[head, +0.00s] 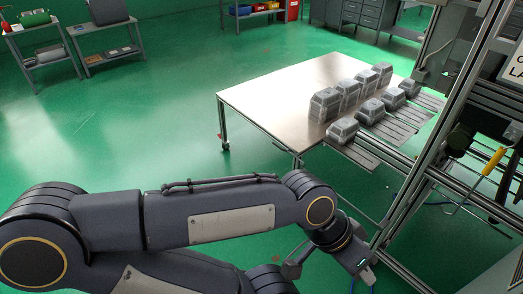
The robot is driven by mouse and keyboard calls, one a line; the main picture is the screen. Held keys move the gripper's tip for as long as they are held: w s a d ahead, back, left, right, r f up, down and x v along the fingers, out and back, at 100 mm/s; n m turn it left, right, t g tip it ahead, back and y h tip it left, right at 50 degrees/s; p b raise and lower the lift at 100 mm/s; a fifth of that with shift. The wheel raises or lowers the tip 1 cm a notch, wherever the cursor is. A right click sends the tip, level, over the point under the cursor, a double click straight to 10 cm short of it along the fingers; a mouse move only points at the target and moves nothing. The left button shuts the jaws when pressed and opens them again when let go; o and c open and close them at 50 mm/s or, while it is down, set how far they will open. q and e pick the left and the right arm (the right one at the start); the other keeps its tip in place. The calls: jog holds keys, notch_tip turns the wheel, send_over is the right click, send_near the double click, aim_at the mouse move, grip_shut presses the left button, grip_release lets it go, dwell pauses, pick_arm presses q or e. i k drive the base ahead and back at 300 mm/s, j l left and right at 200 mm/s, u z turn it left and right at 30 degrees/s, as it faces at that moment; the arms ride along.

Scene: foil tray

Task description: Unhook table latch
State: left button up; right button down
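The metal-topped table (275,95) stands right of centre, its right edge close to an aluminium frame. I cannot make out the table latch for certain. A lever with a yellow handle (494,161) and a bent metal rod hangs on the frame at the right. My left arm reaches across the bottom of the view. Its gripper (367,274) points down and right beside the foot of the frame, below the table and apart from the yellow handle. Its fingers are small and partly hidden, so their opening is unclear. My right gripper is not visible.
Several stacks of foil trays (342,131) stand along the table's right side, some on grey slats (350,153). The aluminium frame (408,190) blocks the right. Carts (36,60) and cabinets (366,14) stand far back. Green floor (140,130) is clear left of the table.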

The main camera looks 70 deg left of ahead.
aim_at(289, 151)
jog(key=j+u, duration=0.1)
jog(key=u, duration=0.3)
jog(key=j+u, duration=0.1)
jog(key=u, duration=0.3)
jog(key=i+u, duration=0.1)
jog(key=u, duration=0.3)
jog(key=j+u, duration=0.1)
jog(key=u, duration=0.3)
jog(key=i+u, duration=0.1)
jog(key=u, duration=0.3)
jog(key=i+j+u, duration=0.1)
jog(key=i+u, duration=0.25)
jog(key=i, duration=2.3)
